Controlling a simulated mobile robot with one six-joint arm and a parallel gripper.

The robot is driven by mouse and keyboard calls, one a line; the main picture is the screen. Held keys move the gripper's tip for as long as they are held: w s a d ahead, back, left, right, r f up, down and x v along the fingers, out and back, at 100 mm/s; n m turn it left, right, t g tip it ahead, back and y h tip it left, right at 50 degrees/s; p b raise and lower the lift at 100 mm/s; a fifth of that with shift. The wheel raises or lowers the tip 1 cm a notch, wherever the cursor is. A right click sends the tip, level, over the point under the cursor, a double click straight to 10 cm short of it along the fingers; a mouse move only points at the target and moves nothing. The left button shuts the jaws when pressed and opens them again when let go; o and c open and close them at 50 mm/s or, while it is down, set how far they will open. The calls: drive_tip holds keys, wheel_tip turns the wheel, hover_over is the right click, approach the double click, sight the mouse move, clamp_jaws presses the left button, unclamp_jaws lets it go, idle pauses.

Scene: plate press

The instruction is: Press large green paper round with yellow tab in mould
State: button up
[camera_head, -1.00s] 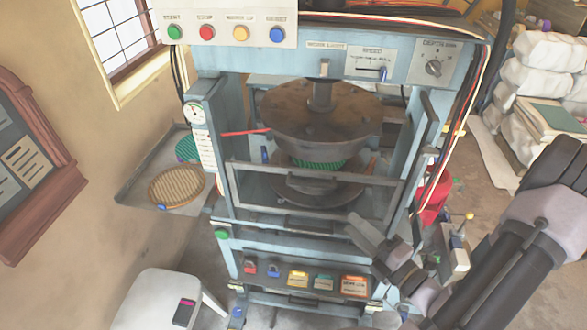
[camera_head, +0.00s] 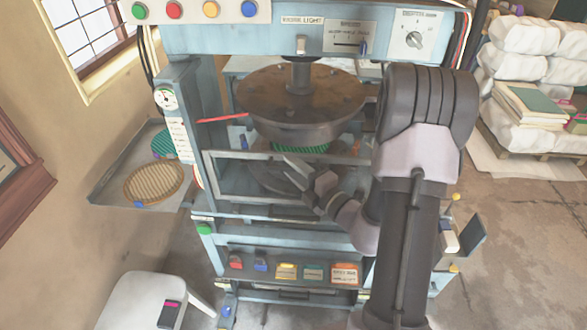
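The press has a brown round upper platen (camera_head: 302,97) raised above its lower mould (camera_head: 262,178). A green ribbed round (camera_head: 300,148) shows in the gap between them, partly hidden by the platen and the guard. I see no yellow tab on it. A grey-blue guard frame (camera_head: 226,154) crosses the front of the press opening. My gripper (camera_head: 286,165) is in front of that opening, its fingers apart and pointing left, with nothing seen between them. I cannot tell whether it touches the guard. My arm covers the right side of the press.
A side tray (camera_head: 112,180) at left holds a tan round (camera_head: 152,183) with a blue tab and another green round (camera_head: 163,143). A red lever (camera_head: 222,118) sticks out at left. Coloured buttons line the top. A white stool (camera_head: 145,295) stands front left; wrapped stacks (camera_head: 535,75) stand at right.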

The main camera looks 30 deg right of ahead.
clamp_jaws()
idle(1.4)
